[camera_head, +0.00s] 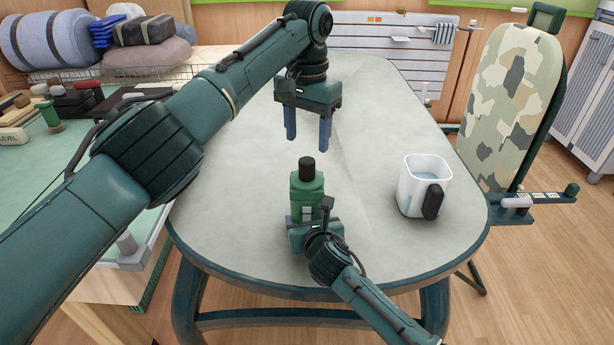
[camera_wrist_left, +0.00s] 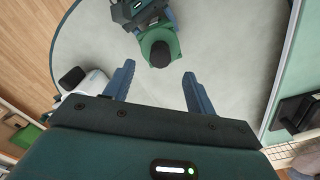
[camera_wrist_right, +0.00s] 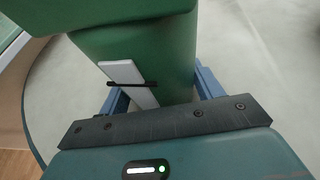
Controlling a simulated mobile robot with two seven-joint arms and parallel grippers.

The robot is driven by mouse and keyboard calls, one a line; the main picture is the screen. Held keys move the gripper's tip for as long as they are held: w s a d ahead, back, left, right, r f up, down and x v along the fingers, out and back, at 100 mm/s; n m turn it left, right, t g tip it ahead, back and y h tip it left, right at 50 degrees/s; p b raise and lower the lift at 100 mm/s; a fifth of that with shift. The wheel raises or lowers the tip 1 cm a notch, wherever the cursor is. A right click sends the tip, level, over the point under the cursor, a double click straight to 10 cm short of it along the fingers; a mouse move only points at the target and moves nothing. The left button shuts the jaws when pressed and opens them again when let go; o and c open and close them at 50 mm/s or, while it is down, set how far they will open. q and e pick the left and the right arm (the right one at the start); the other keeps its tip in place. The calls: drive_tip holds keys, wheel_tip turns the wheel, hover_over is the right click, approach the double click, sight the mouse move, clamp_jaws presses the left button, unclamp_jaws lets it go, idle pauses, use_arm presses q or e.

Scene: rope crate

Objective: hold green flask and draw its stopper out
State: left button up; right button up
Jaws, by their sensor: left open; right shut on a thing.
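The green flask (camera_head: 306,188) stands upright on the grey table (camera_head: 250,215), with its black stopper (camera_head: 306,168) seated in the top. My right gripper (camera_head: 313,222) is shut on the flask's body from the near side; the flask's green side with a white label (camera_wrist_right: 125,78) fills the right wrist view. My left gripper (camera_head: 308,128) points down, open and empty, above and beyond the flask. In the left wrist view, the stopper (camera_wrist_left: 160,54) and the flask (camera_wrist_left: 155,36) lie ahead of the open fingers (camera_wrist_left: 158,88), apart from them.
A white jug (camera_head: 411,186) with a black handle stands on the table right of the flask; it also shows in the left wrist view (camera_wrist_left: 95,88). A camouflage-patterned board (camera_head: 510,95) stands beyond the table's right edge. The far table area is clear.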

sight(307, 160)
use_arm(q)
drive_tip(key=shift+f, duration=3.6)
use_arm(e)
drive_tip(key=shift+s+f, duration=0.1)
drive_tip(key=shift+f, duration=0.2)
use_arm(q)
clamp_jaws()
drive_tip(key=shift+r, duration=1.1)
use_arm(e)
drive_tip(key=shift+d, duration=0.1)
use_arm(q)
drive_tip(key=shift+r, duration=0.9)
drive_tip(key=shift+r, duration=0.1)
wheel_tip(307, 160, up, 8)
drive_tip(key=shift+r, duration=0.15)
